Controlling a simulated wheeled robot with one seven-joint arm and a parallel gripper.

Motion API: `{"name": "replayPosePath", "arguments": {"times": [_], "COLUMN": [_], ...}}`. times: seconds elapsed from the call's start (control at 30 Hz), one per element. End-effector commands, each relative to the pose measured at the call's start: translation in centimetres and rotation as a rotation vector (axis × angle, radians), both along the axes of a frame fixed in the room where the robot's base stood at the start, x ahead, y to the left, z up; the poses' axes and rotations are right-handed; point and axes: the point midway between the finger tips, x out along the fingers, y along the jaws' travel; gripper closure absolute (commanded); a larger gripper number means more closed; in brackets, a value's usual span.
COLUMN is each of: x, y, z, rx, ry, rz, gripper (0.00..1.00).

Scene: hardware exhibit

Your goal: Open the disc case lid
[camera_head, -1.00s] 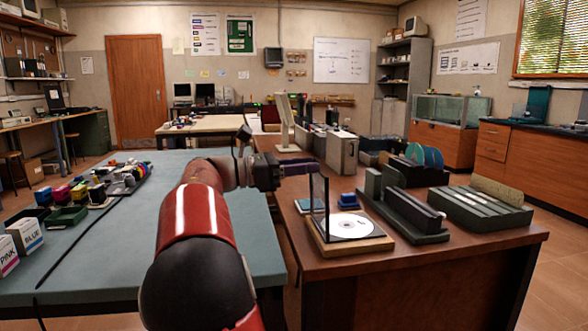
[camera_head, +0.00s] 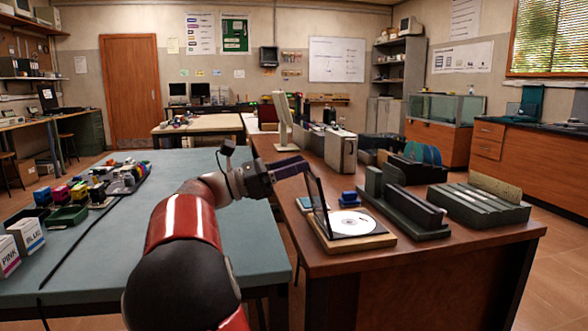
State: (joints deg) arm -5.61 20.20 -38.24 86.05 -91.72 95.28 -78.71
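The disc case (camera_head: 352,241) lies on a wooden base near the front left edge of the brown desk, with a silver-white disc (camera_head: 352,223) in it. Its thin dark-framed clear lid (camera_head: 319,207) stands raised along the case's left side, with its top tilted left, away from the disc. My gripper (camera_head: 303,166) reaches in from the left, its tip at the lid's top edge and seemingly touching it. Its fingers look like one dark bar, so I cannot tell whether they are open or shut.
A small blue item (camera_head: 349,199) sits behind the case. A dark rack (camera_head: 412,214) and a grey-green slotted box (camera_head: 476,206) stand to its right. A beige computer case (camera_head: 341,152) stands farther back. The blue-green table (camera_head: 110,250) is at left.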

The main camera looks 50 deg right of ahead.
Motion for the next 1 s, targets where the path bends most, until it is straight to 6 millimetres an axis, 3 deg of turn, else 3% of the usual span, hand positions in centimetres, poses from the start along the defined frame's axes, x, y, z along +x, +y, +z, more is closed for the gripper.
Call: {"name": "replayPosePath", "arguments": {"times": [0.13, 0.47, 0.8, 1.0], "x": [0.0, 0.3, 3.4, 4.4], "y": [0.0, 0.4, 4.6, 6.0], "z": [-0.1, -0.4, -1.8, -2.2], "rx": [0.004, 0.006, 0.006, 0.005], "ry": [0.0, 0.002, 0.001, 0.002], "rz": [-0.001, -0.003, 0.001, 0.0], "gripper": [0.45, 0.45, 0.45, 0.45]}}
